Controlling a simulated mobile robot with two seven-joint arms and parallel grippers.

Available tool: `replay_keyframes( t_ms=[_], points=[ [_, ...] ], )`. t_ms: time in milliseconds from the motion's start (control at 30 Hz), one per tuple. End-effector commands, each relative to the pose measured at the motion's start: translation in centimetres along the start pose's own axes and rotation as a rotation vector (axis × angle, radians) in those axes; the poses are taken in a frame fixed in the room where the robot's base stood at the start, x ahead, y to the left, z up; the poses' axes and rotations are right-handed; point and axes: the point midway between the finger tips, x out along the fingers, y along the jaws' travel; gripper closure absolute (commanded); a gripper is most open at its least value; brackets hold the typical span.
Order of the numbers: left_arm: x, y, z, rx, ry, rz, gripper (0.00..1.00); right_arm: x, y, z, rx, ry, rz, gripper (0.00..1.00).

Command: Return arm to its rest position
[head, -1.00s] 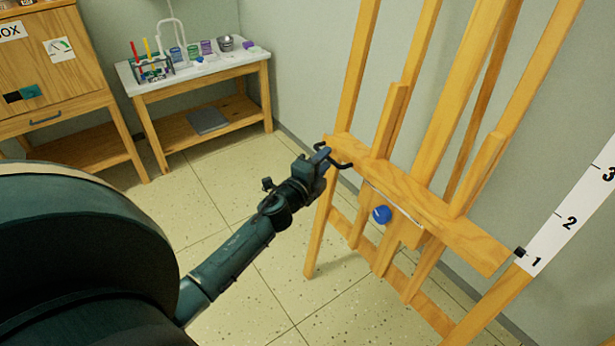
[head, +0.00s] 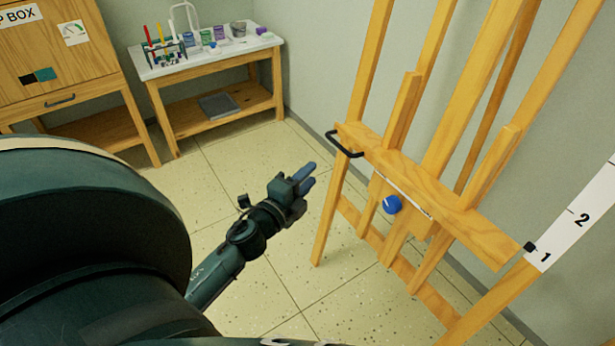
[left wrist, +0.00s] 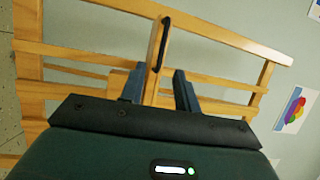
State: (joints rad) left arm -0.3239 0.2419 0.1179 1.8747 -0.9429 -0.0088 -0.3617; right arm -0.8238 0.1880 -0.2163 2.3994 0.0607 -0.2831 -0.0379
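My left arm reaches in from the left in the head view. Its gripper (head: 309,176) is in the air to the left of the wooden easel (head: 440,185), apart from it. In the left wrist view the two blue-grey fingers (left wrist: 159,91) stand apart with a gap between them and hold nothing. The easel's black handle (head: 343,146) is on the left end of its ledge, away from the fingers; it also shows beyond them in the left wrist view (left wrist: 161,45). My right gripper is not in view.
A blue knob (head: 392,205) is on the easel below the ledge. A low table (head: 160,66) with test tubes and jars stands at the back left, beside a wooden cabinet (head: 75,75). The speckled floor between the gripper and the table is clear.

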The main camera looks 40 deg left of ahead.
Motion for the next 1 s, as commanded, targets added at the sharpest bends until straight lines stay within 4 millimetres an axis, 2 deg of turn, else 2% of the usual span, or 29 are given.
replay_keyframes(
  t_ms=[267, 367, 467, 600, 767, 967, 1000],
  points=[
    [0.0, 0.0, -0.1, -0.003, 0.001, 0.001, 0.68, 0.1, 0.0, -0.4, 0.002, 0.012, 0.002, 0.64],
    [-0.7, 0.2, -0.9, -0.064, 0.01, 0.011, 0.68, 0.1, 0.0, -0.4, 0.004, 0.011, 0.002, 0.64],
    [-2.9, 0.6, -3.3, -0.255, 0.032, 0.047, 0.68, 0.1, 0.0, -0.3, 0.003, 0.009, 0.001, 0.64],
    [-7.5, 0.9, -8.3, -0.679, 0.06, 0.159, 0.68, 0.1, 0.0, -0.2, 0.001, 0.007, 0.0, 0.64],
    [-12.3, 0.5, -13.3, -1.113, 0.062, 0.313, 0.68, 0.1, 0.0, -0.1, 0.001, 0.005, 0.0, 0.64],
    [-17.5, -1.4, -18.4, -1.569, 0.04, 0.513, 0.68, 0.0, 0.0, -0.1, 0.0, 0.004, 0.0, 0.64],
    [-17.2, -2.5, -18.3, -1.56, 0.029, 0.518, 0.68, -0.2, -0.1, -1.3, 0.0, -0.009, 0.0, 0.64]
  ],
)
